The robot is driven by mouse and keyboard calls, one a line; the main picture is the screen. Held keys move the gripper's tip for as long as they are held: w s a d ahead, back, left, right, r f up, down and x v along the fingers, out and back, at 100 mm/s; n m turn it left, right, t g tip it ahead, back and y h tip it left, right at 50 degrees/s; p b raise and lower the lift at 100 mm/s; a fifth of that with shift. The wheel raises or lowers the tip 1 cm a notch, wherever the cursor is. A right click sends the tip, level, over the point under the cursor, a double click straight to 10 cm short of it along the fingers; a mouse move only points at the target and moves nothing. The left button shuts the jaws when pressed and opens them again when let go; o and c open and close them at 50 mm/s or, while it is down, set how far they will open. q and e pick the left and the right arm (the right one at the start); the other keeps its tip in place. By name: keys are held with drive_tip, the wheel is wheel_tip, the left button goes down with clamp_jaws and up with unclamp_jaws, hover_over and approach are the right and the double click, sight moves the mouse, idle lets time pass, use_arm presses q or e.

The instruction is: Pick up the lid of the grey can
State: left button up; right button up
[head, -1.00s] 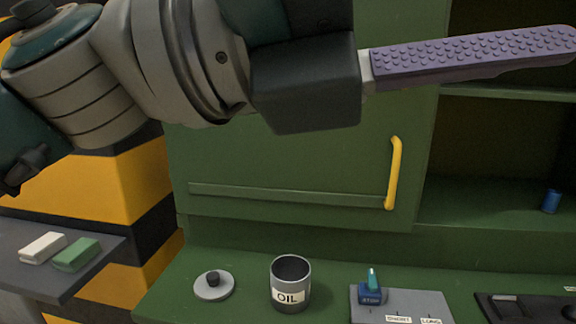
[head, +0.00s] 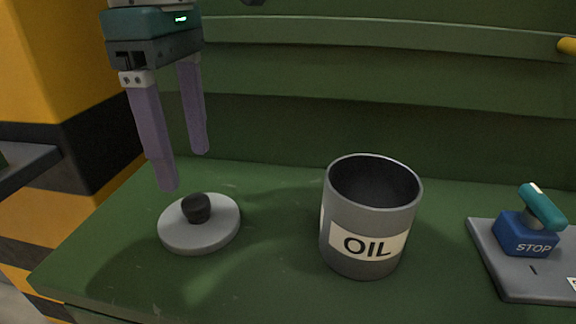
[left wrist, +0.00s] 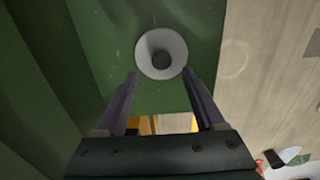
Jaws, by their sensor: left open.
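The lid (head: 199,234) is a round light-grey disc with a black knob (head: 196,208) on top. It lies flat on the green surface, left of the can. The grey can (head: 371,220), labelled OIL, stands upright with its top uncovered. My left gripper (head: 184,170) is open and empty, its purple fingers pointing down just above and behind the lid. In the left wrist view the lid (left wrist: 161,67) lies just beyond the tips of the spread fingers, with the knob between their lines. My right gripper is not in view.
Right of the can is a grey panel (head: 516,282) with a blue STOP block (head: 526,236) and a teal lever. The green cabinet wall (head: 330,75) rises behind. The surface around the lid is clear. Its left edge is close to the lid.

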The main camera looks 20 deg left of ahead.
sight(191, 200)
use_arm(q)
drive_tip(key=f, duration=0.6)
drive_tip(key=shift+s+a+f, duration=0.1)
drive_tip(key=shift+s+f, duration=0.05)
drive_tip(key=shift+s, duration=0.05)
clamp_jaws()
idle(0.4)
